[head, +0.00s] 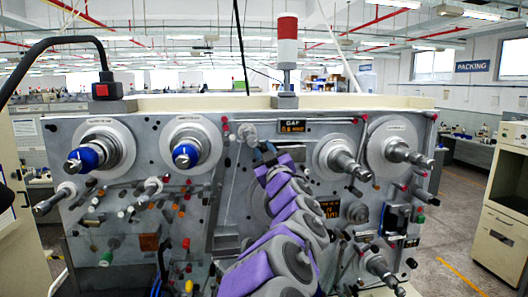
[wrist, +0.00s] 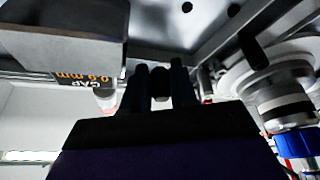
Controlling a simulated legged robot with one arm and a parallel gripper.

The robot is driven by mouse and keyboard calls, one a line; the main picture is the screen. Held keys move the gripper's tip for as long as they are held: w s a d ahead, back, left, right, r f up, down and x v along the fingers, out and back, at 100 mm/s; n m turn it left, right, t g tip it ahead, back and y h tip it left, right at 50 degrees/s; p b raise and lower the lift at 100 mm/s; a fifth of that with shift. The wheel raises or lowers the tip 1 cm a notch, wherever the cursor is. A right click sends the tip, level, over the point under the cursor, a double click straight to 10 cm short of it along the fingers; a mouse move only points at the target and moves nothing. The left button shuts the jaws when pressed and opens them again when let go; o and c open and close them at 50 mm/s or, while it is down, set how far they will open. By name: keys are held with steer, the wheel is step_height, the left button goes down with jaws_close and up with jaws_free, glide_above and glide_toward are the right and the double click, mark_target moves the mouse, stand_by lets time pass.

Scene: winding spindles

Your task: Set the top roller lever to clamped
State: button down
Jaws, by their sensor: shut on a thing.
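My gripper (head: 266,148) is raised to the upper middle of the grey machine panel, just below and right of a metal roller (head: 247,132). In the wrist view my gripper (wrist: 161,78) has its two dark fingers on either side of a small dark knob (wrist: 160,84), which I take to be the end of the top roller lever. The fingers are shut on it. The rest of the lever is hidden behind my gripper and arm, so its angle cannot be told.
The GAP display (head: 292,127) is close by on the right; its housing (wrist: 65,40) is near my gripper in the wrist view. Spindles with a blue hub (head: 186,154) and a bare metal hub (head: 342,160) flank my arm. Rollers and pegs crowd the panel below.

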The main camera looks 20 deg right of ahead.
steer(key=shift+a+r, duration=0.1)
steer(key=shift+r, duration=0.15)
steer(key=n+p, duration=0.1)
steer(key=r+n+y+p, duration=0.1)
steer(key=p, duration=0.1)
steer(key=shift+s+d+n, duration=0.1)
steer(key=shift+d+n, duration=0.25)
steer(key=shift+n, duration=0.05)
steer(key=shift+d+r+n+y+p, duration=0.1)
steer(key=shift+r+n+y+p, duration=0.25)
steer(key=shift+n+p, duration=0.45)
steer(key=shift+f+n+y, duration=0.1)
steer(key=shift+n+y, duration=0.15)
steer(key=shift+n, duration=0.05)
steer(key=c, duration=1.3)
jaws_free()
steer(key=shift+s, duration=0.1)
steer(key=o, duration=0.3)
steer(key=shift+s+a, duration=0.15)
steer(key=shift+a, duration=0.15)
steer(key=shift+f+g, duration=0.15)
steer(key=shift+g, duration=0.15)
